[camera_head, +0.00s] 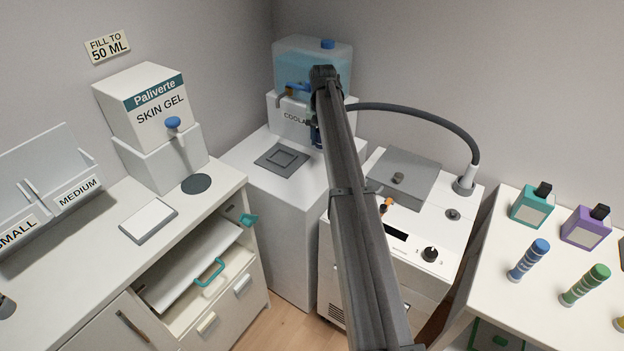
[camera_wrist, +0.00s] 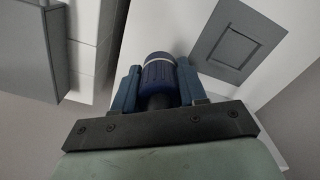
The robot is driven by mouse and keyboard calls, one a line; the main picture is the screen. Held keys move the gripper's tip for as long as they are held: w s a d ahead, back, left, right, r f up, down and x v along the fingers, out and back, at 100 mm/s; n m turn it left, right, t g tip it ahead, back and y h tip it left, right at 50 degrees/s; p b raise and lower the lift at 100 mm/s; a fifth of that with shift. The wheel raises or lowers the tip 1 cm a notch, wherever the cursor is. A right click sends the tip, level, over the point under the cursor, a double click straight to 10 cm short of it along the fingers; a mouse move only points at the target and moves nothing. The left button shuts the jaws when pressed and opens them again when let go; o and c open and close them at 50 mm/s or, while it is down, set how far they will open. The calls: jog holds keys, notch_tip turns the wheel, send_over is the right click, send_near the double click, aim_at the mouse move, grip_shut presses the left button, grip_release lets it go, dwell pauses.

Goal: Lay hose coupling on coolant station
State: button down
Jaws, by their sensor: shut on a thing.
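In the wrist view, the hose coupling (camera_wrist: 158,72), dark blue with a pale band, is held between the two blue fingers of my gripper (camera_wrist: 158,88). The gripper is shut on it. In the head view my arm hides most of the gripper and coupling; a dark blue part (camera_head: 317,136) shows beside the arm. The coolant station (camera_head: 262,190) is a white cabinet with a blue tank behind. Its grey square pad (camera_head: 282,159) is bare; the pad also shows at the upper right of the wrist view (camera_wrist: 237,42), beside the coupling and apart from it in the picture.
A white machine (camera_head: 440,236) with a grey lid stands right of the station, and a dark hose (camera_head: 435,119) arches above it. Left is a counter with a gel dispenser (camera_head: 160,150) and an open drawer (camera_head: 205,285). Bottles (camera_head: 530,208) stand on the right counter.

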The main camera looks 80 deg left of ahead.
aim_at(321, 170)
jog(key=shift+f+m, duration=0.1)
jog(key=shift+m, duration=0.2)
jog(key=shift+f, duration=4.95)
jog(key=shift+f, duration=0.1)
jog(key=c, duration=0.6)
grip_release()
notch_tip(321, 170, up, 12)
jog(key=shift+r, duration=0.15)
